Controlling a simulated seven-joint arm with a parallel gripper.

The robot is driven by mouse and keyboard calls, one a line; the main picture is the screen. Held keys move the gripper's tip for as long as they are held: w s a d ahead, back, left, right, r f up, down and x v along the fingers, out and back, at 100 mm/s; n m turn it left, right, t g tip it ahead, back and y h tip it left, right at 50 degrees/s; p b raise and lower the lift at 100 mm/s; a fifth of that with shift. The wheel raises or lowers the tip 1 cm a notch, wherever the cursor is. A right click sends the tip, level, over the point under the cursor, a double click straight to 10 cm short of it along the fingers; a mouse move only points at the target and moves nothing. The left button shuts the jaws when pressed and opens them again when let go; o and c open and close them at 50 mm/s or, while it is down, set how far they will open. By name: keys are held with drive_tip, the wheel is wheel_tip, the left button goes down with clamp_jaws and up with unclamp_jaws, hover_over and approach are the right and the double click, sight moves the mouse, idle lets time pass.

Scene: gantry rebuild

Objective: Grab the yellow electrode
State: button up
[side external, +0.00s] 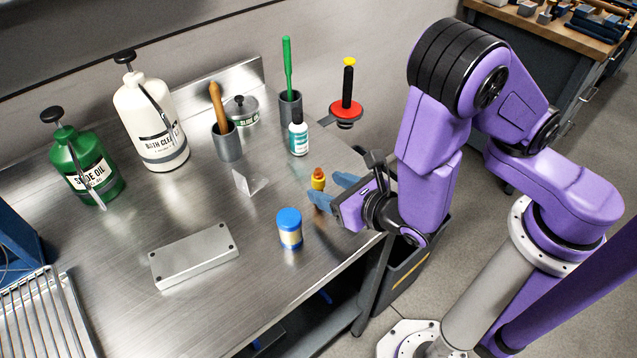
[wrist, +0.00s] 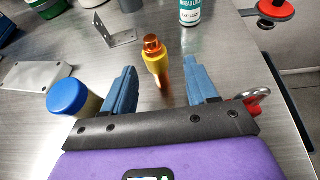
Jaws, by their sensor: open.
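The yellow electrode (side external: 318,181) is a small yellow piece with an orange-copper tip, standing on the steel bench near its right edge. In the wrist view the electrode (wrist: 156,60) lies between the two blue fingers, toward their tips. My gripper (side external: 338,192) is open and empty beside the electrode, reaching in from the right. In the wrist view my gripper (wrist: 160,80) has a finger on each side of it, with gaps visible on both sides. The lower end of the electrode is partly hard to make out.
A blue-capped jar (side external: 290,228) stands just in front, close to the left finger in the wrist view (wrist: 72,97). A bracket (side external: 250,182), a white-and-teal bottle (side external: 298,135) and a grey plate (side external: 195,257) are nearby. A red padlock (wrist: 255,100) shows right of the right finger.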

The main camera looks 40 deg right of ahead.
sight(313, 182)
drive_tip(key=shift+x, duration=2.8)
drive_tip(key=shift+a+r, duration=0.1)
drive_tip(key=shift+a, duration=0.05)
clamp_jaws()
